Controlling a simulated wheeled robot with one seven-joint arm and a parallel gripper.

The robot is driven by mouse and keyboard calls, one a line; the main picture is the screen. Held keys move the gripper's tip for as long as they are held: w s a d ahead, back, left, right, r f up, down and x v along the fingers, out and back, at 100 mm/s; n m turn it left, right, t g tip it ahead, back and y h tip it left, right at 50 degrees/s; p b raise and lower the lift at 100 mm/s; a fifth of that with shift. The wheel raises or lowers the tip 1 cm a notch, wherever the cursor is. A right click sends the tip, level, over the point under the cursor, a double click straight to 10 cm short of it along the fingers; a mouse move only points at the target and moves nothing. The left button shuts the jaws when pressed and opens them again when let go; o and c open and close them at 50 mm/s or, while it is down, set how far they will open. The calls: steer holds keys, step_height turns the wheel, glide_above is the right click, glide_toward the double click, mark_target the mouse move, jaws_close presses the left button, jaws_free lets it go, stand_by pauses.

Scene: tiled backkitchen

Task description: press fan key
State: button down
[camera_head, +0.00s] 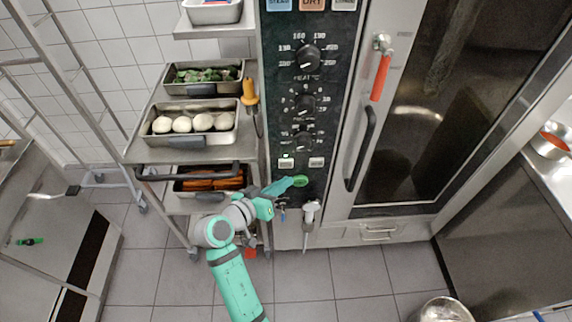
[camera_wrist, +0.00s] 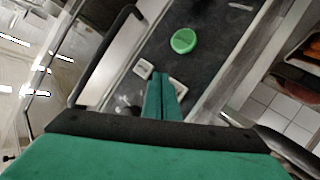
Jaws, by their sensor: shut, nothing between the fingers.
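The oven's black control panel (camera_head: 322,112) carries two small white keys side by side, a left key (camera_head: 286,162) and a right key (camera_head: 316,162). Their labels are too small to read, so I cannot tell which is the fan key. In the wrist view the right key (camera_wrist: 143,68) lies left of my fingertips. The left key (camera_wrist: 178,87) is partly hidden behind my fingers. My gripper (camera_head: 291,184) is shut and empty, in front of the lower panel by the green round button (camera_head: 300,181). In the wrist view my gripper (camera_wrist: 163,75) points between the keys; contact cannot be told.
Large dials (camera_head: 308,57) line the panel above the keys. The black door handle (camera_head: 361,149) and a red-handled lever (camera_head: 381,75) are to the right. A rack with food trays (camera_head: 162,138) stands close on the left. A hand shower (camera_head: 311,212) hangs below the panel.

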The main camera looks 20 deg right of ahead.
steer(key=shift+s+a, duration=0.2)
steer(key=shift+s, duration=0.35)
steer(key=shift+s+a, duration=0.15)
steer(key=shift+s, duration=0.35)
